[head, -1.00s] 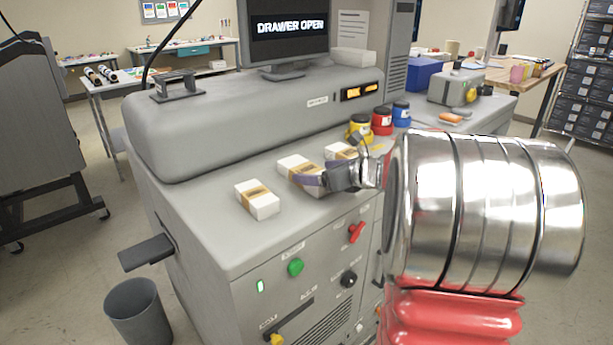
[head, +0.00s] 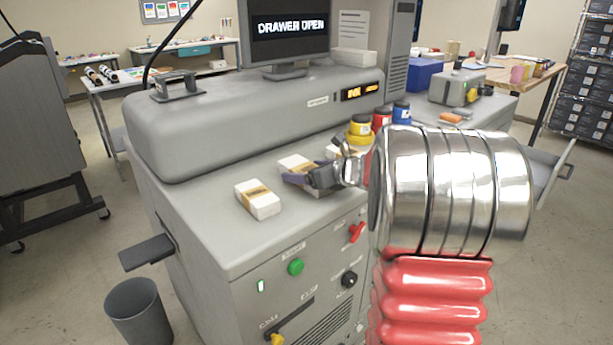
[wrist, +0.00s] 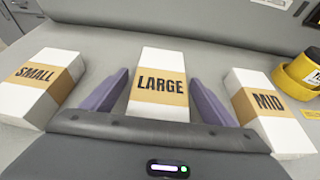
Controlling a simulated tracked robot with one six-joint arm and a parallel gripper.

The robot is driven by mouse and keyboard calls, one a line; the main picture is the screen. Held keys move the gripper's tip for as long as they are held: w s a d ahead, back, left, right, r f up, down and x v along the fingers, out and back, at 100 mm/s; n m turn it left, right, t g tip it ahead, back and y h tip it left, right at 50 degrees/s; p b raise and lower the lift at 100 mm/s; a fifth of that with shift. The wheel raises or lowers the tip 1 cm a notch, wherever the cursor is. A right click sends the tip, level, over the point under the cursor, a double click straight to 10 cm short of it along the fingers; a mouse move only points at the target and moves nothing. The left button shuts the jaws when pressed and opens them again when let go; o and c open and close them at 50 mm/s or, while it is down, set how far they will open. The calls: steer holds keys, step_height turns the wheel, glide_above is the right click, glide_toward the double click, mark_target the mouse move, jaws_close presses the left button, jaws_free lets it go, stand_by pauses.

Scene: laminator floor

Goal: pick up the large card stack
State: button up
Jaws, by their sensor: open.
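The large card stack (wrist: 160,83) is a white block with a tan band reading LARGE. It lies on the grey machine top, in the middle of the wrist view. In the head view the large stack (head: 294,162) is the middle one of three, partly hidden by my gripper. My gripper (wrist: 160,88) is open, with one purple finger on each side of the large stack and small gaps between. In the head view my gripper (head: 305,178) is at the stack's near side. Whether the fingers are down at its full height is unclear.
The SMALL stack (wrist: 42,85) lies left and the MID stack (wrist: 268,110) right, both close to my fingers. Yellow (head: 361,127), red (head: 382,119) and blue (head: 401,113) containers stand behind my wrist. A red knob (head: 356,232) is on the machine's front.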

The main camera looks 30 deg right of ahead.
stand_by(0.4)
steer(key=c, duration=1.4)
